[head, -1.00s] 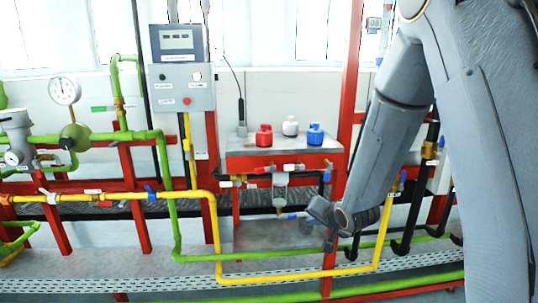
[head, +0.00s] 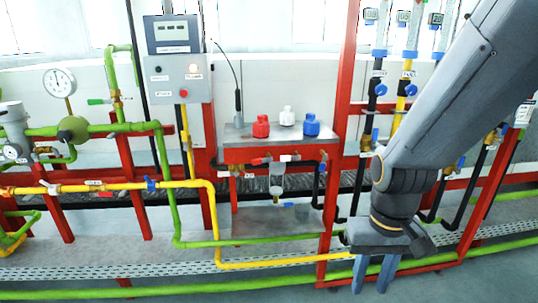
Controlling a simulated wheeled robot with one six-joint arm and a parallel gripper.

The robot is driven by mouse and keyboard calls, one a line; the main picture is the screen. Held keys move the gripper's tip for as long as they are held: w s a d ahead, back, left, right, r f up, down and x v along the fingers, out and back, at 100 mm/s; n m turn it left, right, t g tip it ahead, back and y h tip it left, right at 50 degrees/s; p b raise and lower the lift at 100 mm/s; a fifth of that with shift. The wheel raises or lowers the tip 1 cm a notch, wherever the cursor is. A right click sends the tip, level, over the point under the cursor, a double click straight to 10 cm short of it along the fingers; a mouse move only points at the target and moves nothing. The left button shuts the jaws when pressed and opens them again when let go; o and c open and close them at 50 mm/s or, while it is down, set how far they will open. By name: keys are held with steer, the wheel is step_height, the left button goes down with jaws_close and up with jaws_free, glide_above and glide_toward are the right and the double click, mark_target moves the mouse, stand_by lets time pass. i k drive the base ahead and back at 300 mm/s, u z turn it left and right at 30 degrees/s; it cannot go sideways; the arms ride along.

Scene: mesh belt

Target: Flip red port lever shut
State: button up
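A small red lever (head: 260,161) sits on the pipe fittings just under the front edge of the red-framed shelf, in the middle of the head view. It looks roughly level, but it is too small to tell its exact angle. A white lever (head: 289,158) is beside it on the right, and a blue lever (head: 322,167) is further right. A clear cup (head: 276,180) hangs below them. My gripper (head: 372,286) points down at the lower right, well apart from the red lever. Its two fingers are spread with an empty gap between them.
Red, white and blue canisters (head: 311,125) stand on the shelf (head: 235,137). A red post (head: 342,120) rises between the shelf and my arm. Yellow and green pipes (head: 205,242) run low in front. A control box (head: 178,80) stands at the upper left.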

mark_target(270, 159)
steer(key=z, duration=1.4)
steer(key=k, duration=0.95)
steer(key=u, duration=1.1)
steer(key=i, duration=1)
steer(key=u, duration=0.05)
